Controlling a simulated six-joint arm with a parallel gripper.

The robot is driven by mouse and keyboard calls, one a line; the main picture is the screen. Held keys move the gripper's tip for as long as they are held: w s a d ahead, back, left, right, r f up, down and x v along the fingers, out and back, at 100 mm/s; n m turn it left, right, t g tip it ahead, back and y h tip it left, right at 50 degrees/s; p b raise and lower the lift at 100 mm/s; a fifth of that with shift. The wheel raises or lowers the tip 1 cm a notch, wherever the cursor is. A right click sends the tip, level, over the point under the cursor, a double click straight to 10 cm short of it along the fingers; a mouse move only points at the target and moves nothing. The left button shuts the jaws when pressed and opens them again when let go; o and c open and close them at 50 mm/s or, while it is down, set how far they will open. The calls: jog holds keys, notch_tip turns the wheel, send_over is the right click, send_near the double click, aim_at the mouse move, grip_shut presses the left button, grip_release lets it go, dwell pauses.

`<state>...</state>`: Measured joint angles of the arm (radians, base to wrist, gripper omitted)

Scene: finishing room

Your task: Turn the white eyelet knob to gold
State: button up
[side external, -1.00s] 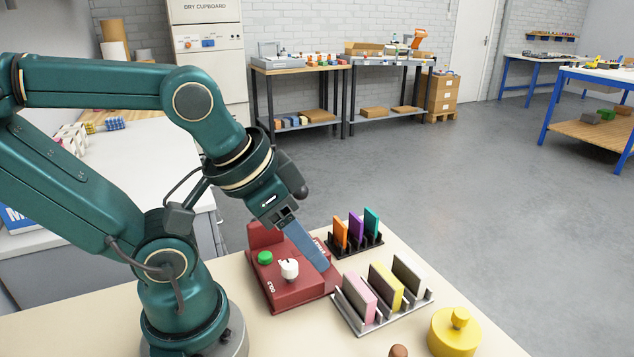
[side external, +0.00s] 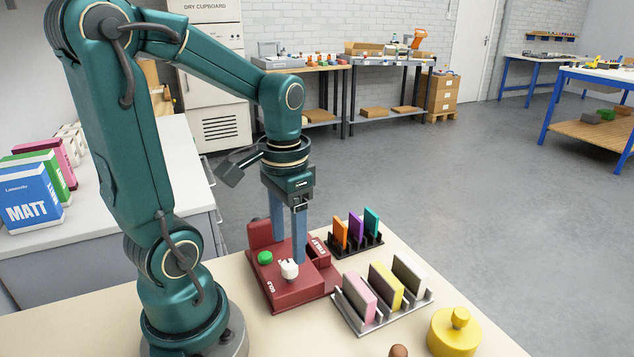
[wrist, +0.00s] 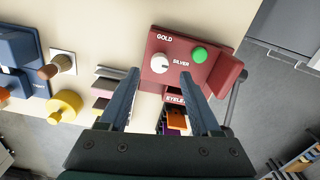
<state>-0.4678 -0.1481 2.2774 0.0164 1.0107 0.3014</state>
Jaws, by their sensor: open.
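The white eyelet knob (side external: 289,268) sits on top of the dark red machine (side external: 300,297). In the wrist view the knob (wrist: 160,64) lies between and just beyond my fingertips. The word GOLD (wrist: 164,37) is printed above it there and SILVER (wrist: 181,61) to its right. I cannot tell which label the knob points at. My gripper (side external: 289,242) points down over the machine, its two blue-grey fingers spread and empty. In the wrist view the gripper (wrist: 159,74) shows the same wide gap. One finger hides part of the machine's top.
A green button (side external: 265,258) is beside the knob. A black rack (side external: 364,249) with coloured blocks and a grey rack (side external: 378,323) with pink, yellow and pale blocks stand to the right. A yellow knobbed cylinder (side external: 453,335) is at the front right.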

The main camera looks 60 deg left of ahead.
aim_at(289, 264)
jog(key=shift+f, duration=2.3)
grip_shut()
